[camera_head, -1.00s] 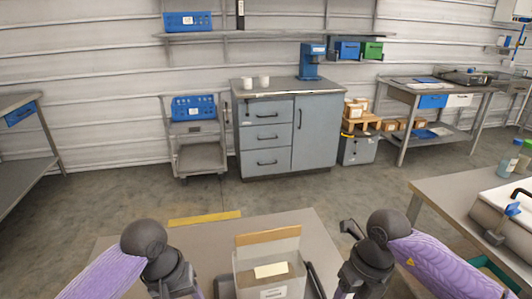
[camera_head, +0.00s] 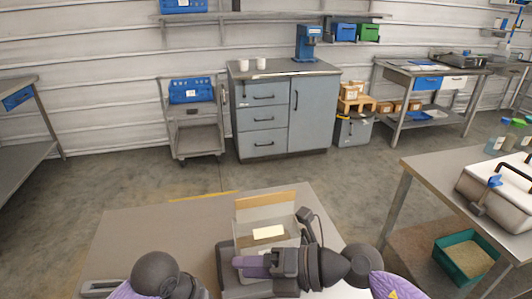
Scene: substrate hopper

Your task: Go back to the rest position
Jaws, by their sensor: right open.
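The substrate hopper (camera_head: 281,226), a clear-walled box with a tan back panel and a pale label, stands on the grey table (camera_head: 130,232) in front of me. My right gripper (camera_head: 243,266) reaches in from the right, low across the near side of the hopper, with its purple fingers pointing left. It is open, with nothing visible held; whether it touches the hopper cannot be told. It hides the hopper's lower front. Of my left arm, only a dark joint and a purple link show at the bottom left. My left gripper is out of view.
A second table (camera_head: 432,170) at the right holds a white box (camera_head: 497,192), with a green bin (camera_head: 466,257) below. A grey cabinet (camera_head: 284,112) and a cart (camera_head: 195,137) stand by the wall. The table's left part is mostly clear.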

